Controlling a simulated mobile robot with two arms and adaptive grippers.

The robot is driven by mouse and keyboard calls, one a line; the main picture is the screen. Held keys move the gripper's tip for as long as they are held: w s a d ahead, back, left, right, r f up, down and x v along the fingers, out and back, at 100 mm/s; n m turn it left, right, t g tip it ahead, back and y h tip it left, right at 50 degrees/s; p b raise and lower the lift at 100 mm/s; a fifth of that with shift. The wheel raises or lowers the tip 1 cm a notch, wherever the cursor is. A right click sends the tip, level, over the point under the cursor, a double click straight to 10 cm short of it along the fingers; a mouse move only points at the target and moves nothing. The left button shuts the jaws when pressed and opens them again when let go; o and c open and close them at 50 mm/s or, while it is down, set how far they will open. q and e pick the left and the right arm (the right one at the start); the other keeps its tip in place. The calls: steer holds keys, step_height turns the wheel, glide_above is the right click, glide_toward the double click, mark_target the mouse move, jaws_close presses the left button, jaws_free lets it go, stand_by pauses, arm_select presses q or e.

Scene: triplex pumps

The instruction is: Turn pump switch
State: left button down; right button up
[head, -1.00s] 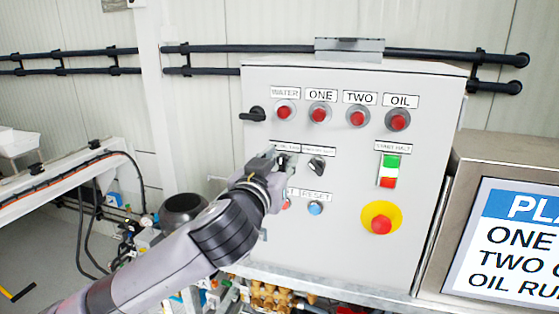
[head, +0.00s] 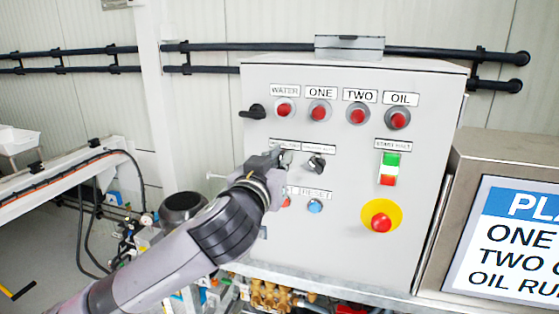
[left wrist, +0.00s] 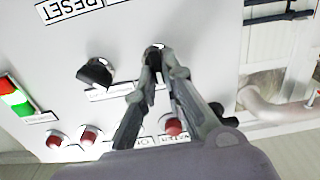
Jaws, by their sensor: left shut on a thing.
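My left gripper (head: 281,158) reaches the grey control panel (head: 330,235) from the left. It is shut on the left black rotary switch (left wrist: 154,60), below the WATER light. The fingers sit on both sides of the knob in the left wrist view (left wrist: 158,68), and they hide much of it in the head view. A second black rotary switch (head: 316,163) is just to its right, untouched; it also shows in the left wrist view (left wrist: 96,73). The labels above these switches are partly covered or too small to read. My right gripper is not in view.
Red lights marked WATER, ONE, TWO (head: 357,116) and OIL line the panel top. A blue RESET button (head: 315,207) lies below my gripper. A green and red start/halt button (head: 390,170) and a yellow-backed red emergency button (head: 381,222) are right. A black handle (head: 252,112) sits upper left.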

arm_select(q)
steer(key=shift+f, duration=0.1)
steer(key=n+b, duration=0.1)
steer(key=n, duration=0.3)
steer(key=shift+a+b, duration=0.1)
steer(key=shift+b, duration=0.25)
steer(key=shift+w+a+n, duration=0.1)
steer(key=shift+a+n, duration=0.1)
steer(key=shift+n, duration=2.1)
steer(key=c, duration=1.7)
jaws_free()
steer(key=shift+a, duration=0.1)
